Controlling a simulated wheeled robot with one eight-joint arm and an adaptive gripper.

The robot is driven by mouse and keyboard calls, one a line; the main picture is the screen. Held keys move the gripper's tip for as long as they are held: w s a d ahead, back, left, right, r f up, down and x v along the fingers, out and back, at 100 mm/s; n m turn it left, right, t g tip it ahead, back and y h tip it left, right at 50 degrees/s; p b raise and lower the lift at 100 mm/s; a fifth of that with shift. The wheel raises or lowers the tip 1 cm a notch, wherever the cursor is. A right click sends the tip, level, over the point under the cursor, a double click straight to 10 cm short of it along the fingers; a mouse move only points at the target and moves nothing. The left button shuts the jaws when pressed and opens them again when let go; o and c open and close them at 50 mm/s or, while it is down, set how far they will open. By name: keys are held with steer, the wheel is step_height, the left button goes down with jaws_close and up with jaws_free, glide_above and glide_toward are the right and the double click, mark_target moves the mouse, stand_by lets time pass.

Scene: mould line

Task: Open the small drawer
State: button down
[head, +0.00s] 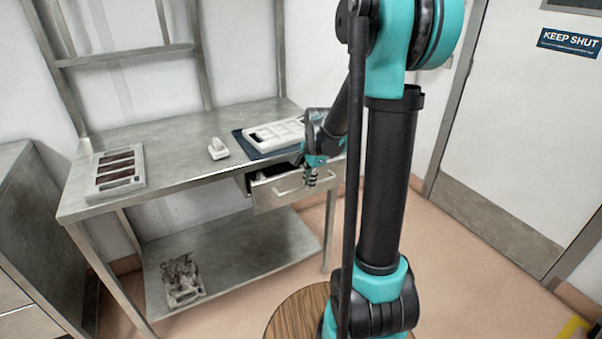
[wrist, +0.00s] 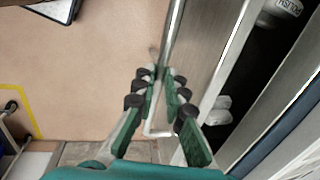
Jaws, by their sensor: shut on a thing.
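The small drawer (head: 268,196) hangs under the right part of the steel table and stands partly open, its front out from the table edge. Its bar handle (head: 288,191) runs along the front. My gripper (head: 311,178) is at the right part of this handle. In the wrist view my gripper (wrist: 160,86) is shut around the metal handle (wrist: 173,38), beside the drawer front (wrist: 204,45). The open drawer shows a dark inside with a white lettered container (wrist: 281,10) and small white pieces (wrist: 219,108). My fingers hide part of the handle.
On the table (head: 185,160) are a tray with dark bars (head: 118,170), a small white item (head: 218,149) and a white mould (head: 275,134) on a dark blue mat (head: 251,149). A stained sheet-like item (head: 182,280) lies on the lower shelf. Floor (head: 480,260) is clear at right.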

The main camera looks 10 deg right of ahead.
steer(key=s+d, duration=0.2)
steer(key=s, duration=0.6)
steer(key=s+d, duration=0.3)
steer(key=s, duration=0.5)
steer(key=shift+s+d, duration=0.2)
steer(key=shift+s, duration=0.1)
steer(key=c, duration=1.9)
jaws_free()
steer(key=shift+o, duration=0.2)
step_height(320, 180, up, 12)
steer(key=s, duration=0.2)
steer(key=shift+s+d, duration=0.15)
steer(key=shift+d, duration=0.25)
steer(key=shift+f, duration=0.1)
steer(key=shift+s, duration=0.1)
